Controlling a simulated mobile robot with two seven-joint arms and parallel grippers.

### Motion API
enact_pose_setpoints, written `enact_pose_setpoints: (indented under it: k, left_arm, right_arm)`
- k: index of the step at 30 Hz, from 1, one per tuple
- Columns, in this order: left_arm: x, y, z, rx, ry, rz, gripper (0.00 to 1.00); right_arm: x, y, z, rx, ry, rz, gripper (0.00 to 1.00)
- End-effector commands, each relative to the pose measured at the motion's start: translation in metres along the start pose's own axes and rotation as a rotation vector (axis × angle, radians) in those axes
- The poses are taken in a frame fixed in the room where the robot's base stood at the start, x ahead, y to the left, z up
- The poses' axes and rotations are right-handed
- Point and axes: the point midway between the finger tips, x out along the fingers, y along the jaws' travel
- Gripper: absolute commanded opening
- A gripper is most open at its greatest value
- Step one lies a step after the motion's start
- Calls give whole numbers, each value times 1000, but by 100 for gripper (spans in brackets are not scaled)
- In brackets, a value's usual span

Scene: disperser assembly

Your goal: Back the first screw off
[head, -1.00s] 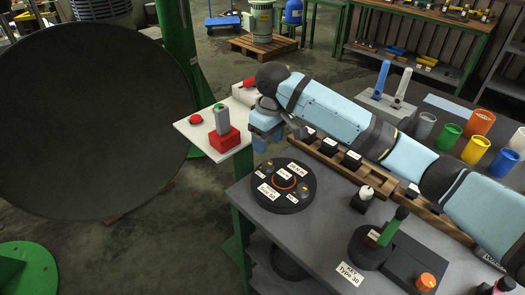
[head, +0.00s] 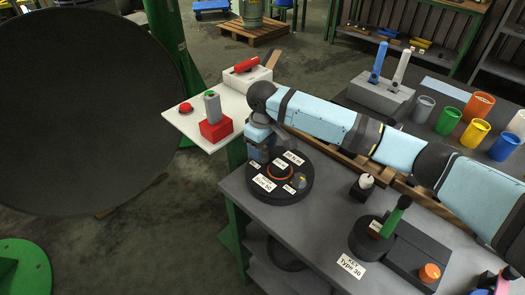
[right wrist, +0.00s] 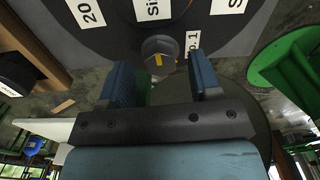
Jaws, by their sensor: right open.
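The round dark disc (head: 306,190) lies on the grey table, with white labels and an orange ring (head: 280,171) on top. A grey hex-headed screw (right wrist: 158,52) with a yellow mark shows at the disc's rim in the right wrist view, beside a partly hidden label ending in "1". My right gripper (head: 258,153) is over the far left part of the disc. In its wrist view the open blue fingers (right wrist: 162,82) are on either side of the screw's line, with empty space between them and the screw just beyond. Contact cannot be told. My left gripper is out of view.
A white side table (head: 180,123) holds a red box (head: 216,131) and a red button. A wooden rack (head: 343,160) lies behind the disc, partly under my right arm. A black fixture with a green handle (head: 396,215) stands to the right. Coloured cups stand at the back right.

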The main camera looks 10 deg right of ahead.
Motion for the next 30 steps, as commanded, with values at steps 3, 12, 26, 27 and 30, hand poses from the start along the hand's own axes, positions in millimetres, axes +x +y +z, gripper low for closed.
enact_pose_setpoints:
  k: [3, 12, 26, 27, 30]
  left_arm:
    - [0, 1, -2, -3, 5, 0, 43]
    - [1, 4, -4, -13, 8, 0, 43]
    - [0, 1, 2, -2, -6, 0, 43]
    - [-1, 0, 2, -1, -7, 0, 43]
    - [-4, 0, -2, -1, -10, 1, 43]
  right_arm:
    - [10, 0, 0, -1, 0, 0, 57]
    - [14, 0, 0, -1, 1, 0, 57]
    - [13, -1, 0, -7, 0, 0, 8]
    - [12, -1, 0, -13, 0, -1, 8]
    - [11, -1, 0, -36, -1, -1, 8]
